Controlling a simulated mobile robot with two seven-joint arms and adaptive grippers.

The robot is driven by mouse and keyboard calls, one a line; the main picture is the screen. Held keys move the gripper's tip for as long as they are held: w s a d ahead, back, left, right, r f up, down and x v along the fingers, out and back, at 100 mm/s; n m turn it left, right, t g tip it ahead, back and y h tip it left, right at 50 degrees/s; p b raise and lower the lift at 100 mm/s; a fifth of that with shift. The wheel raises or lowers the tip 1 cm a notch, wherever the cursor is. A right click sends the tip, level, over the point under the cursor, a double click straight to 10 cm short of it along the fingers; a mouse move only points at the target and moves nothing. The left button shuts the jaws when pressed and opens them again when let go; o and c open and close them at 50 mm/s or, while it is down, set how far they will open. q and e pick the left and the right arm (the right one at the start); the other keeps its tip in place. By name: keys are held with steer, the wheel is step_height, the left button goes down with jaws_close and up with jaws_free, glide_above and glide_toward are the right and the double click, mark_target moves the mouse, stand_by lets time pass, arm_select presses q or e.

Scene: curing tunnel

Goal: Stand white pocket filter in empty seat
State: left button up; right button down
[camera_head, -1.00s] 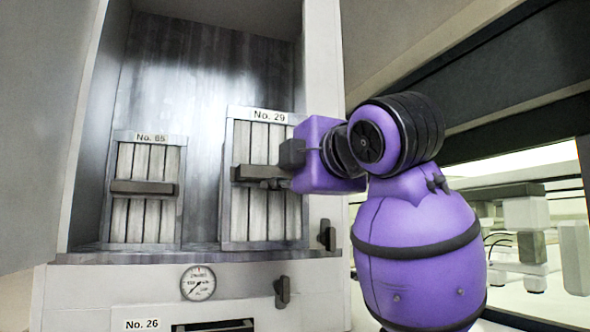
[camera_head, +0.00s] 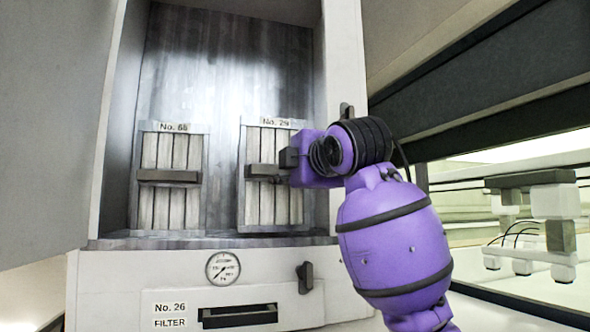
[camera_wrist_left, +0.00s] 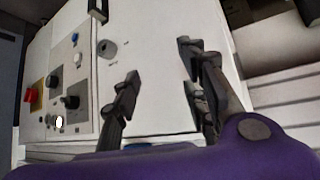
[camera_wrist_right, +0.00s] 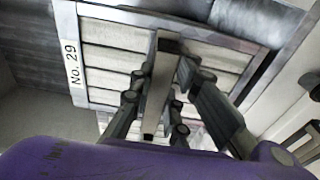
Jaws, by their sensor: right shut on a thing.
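The white pocket filter labelled No. 29 (camera_head: 281,212) stands upright in its grey frame inside the open cabinet, at the right side. My right gripper (camera_head: 287,168) is shut on the bar handle across its front. In the right wrist view the fingers (camera_wrist_right: 160,95) close on both sides of that bar (camera_wrist_right: 158,85), and the label and white slats show behind. The filter's lower edge is close to the cabinet floor; I cannot tell whether it rests there. My left gripper (camera_wrist_left: 160,90) is open and empty in front of a white panel, and is out of the head view.
A similar filter (camera_head: 171,210), its number hard to read, stands to the left with a gap between. Below are a round gauge (camera_head: 223,268), a dark latch (camera_head: 305,277) and a No. 26 FILTER slot (camera_head: 238,316). The cabinet's right wall (camera_head: 345,70) is close to my right arm.

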steer(key=x, duration=0.6)
steer(key=shift+w+r, duration=0.2)
steer(key=shift+w, duration=0.15)
steer(key=shift+d, duration=0.15)
steer(key=shift+f, duration=0.55)
steer(key=c, duration=1.6)
jaws_free()
steer(key=v, duration=1.2)
steer(key=shift+f, duration=0.15)
